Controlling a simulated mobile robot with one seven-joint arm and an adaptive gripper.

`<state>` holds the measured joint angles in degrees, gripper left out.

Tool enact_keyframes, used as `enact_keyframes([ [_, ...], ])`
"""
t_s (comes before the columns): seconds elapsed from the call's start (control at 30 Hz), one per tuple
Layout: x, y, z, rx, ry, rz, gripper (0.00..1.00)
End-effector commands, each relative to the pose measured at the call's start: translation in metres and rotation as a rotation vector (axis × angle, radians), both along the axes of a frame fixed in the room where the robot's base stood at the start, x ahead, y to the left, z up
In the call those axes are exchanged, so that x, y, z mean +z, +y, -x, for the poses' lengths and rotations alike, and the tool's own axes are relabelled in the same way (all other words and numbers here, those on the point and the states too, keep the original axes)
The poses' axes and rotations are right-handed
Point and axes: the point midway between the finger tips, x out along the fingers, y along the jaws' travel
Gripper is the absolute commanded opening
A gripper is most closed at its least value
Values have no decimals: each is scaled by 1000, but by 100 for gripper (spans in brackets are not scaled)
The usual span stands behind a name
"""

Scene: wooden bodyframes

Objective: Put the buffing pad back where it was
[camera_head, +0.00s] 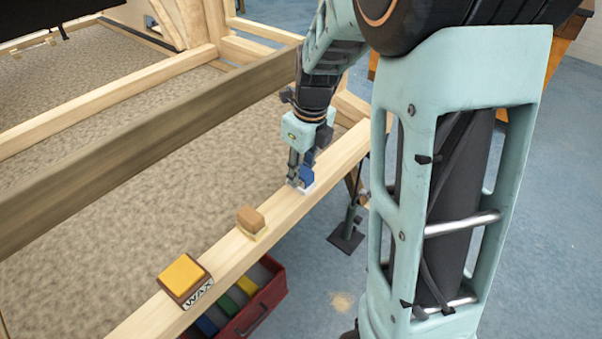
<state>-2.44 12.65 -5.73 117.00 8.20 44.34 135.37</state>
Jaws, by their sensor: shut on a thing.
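My gripper (300,172) points down at the far part of the near wooden beam (225,262). It is shut on a small blue-topped pad with a white base (306,184), which I take to be the buffing pad. The pad is at the beam's top; whether it rests on it or hovers just above, I cannot tell. My fingers hide part of the pad.
A brown block with a pale base (250,222) sits on the beam, nearer. Closer still is an open wax tin (185,278) with yellow wax. A red crate (268,296) with coloured compartments stands below the beam. A darker beam (130,150) runs alongside at left.

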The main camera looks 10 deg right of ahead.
Motion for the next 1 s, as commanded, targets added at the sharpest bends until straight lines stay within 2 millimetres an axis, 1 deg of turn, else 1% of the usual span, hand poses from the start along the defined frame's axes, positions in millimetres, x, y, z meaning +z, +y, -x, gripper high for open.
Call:
enact_keyframes([
  [0.2, -4, 0, 0, 0, 1, 1, 0],
  [0.23, -3, 0, 0, 0, 0, 0, 29],
  [0.37, -3, 0, 0, 0, 0, 0, 43],
  [0.63, -2, 0, 0, 0, 0, 0, 44],
  [0.73, 3, 0, 0, 0, -1, 0, 44],
  [0.87, 24, -2, 1, 0, -4, 0, 44],
  [1.0, 55, -4, 5, 1, -5, 0, 44],
])
